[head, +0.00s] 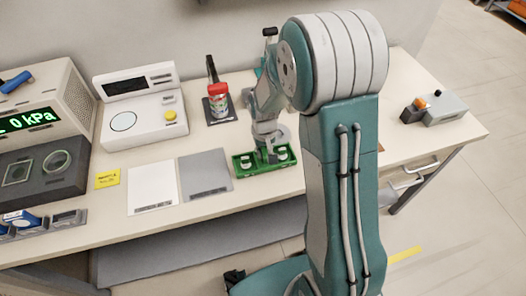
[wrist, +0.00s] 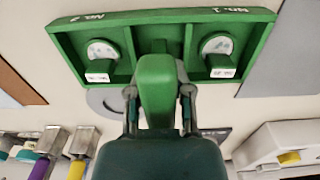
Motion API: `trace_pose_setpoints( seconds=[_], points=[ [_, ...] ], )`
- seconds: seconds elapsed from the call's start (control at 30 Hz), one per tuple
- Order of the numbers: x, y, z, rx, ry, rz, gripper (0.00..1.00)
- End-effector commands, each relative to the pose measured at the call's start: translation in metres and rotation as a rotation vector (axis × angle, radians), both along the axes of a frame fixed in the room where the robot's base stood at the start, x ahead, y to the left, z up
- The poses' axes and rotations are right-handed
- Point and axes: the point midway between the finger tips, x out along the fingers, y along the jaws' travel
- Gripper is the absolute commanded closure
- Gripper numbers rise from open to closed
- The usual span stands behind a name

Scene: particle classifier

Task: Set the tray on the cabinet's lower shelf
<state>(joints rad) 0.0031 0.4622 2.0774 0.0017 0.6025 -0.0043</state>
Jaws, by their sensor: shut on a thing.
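The tray (head: 239,167) is small and green, with two compartments each holding a round, pale-topped piece. Whether the tray touches the bench is unclear. I cannot make out the cabinet's lower shelf for certain.
A small grey box (head: 445,108) sits at the bench's right end. Below are metal handles (head: 408,182).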

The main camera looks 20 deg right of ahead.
Motion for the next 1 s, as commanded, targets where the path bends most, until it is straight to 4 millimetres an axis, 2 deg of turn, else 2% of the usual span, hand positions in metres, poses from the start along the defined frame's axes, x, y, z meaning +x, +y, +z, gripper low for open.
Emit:
trace_pose_setpoints(
  seconds=[0.3,0.33,0.4,0.8,0.87,1.0],
  points=[
    [0.000,0.003,-0.003,-0.003,-0.002,0.000,1.00],
    [0.000,0.003,-0.003,-0.003,-0.002,0.000,0.64],
    [0.000,0.003,-0.003,-0.003,-0.002,0.000,0.37],
    [0.000,0.002,-0.001,-0.002,-0.002,0.000,0.37],
    [0.001,0.002,0.003,-0.002,-0.003,0.000,0.37],
    [0.001,0.003,0.026,-0.002,-0.007,0.000,0.37]
  ],
)
